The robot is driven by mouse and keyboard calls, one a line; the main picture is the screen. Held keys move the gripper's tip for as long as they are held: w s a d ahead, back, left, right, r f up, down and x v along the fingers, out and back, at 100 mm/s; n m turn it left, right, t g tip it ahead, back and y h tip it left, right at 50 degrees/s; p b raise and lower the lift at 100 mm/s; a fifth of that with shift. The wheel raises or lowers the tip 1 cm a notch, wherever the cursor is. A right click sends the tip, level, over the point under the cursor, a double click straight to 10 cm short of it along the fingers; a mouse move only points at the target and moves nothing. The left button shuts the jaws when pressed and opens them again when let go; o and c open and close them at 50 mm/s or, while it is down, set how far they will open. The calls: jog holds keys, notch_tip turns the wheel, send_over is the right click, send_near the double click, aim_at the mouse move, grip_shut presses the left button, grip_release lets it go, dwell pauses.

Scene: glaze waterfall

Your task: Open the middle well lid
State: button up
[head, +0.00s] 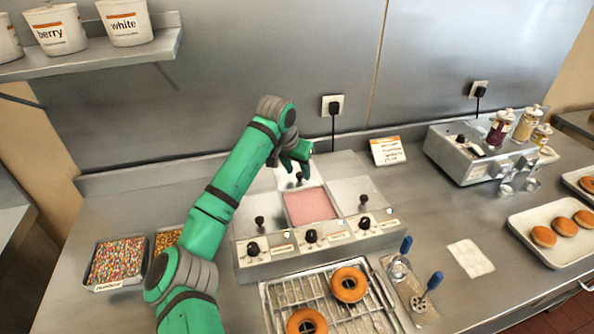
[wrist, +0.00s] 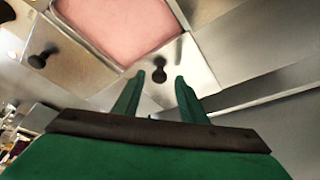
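The glaze unit (head: 320,238) has three wells in a row. Its middle well (head: 311,206) shows pink glaze, uncovered. The middle lid (head: 287,183), a metal plate with a black knob (head: 298,178), lies behind the pink opening. The left lid (head: 246,219) and right lid (head: 352,188) cover their wells. My gripper (head: 299,165) is above the back of the unit, over the middle lid. In the wrist view my gripper (wrist: 159,75) is open, its green fingers either side of the middle lid's knob (wrist: 159,66), with visible gaps. Pink glaze (wrist: 125,22) shows beyond.
A rack (head: 325,300) with two doughnuts stands in front of the unit. Sprinkle trays (head: 117,262) are at left, partly behind my arm. A tool holder (head: 415,295) is at right. The back wall (head: 230,110) rises close behind the unit.

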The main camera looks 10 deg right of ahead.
jog(key=v, duration=1)
jog(key=shift+r, duration=0.2)
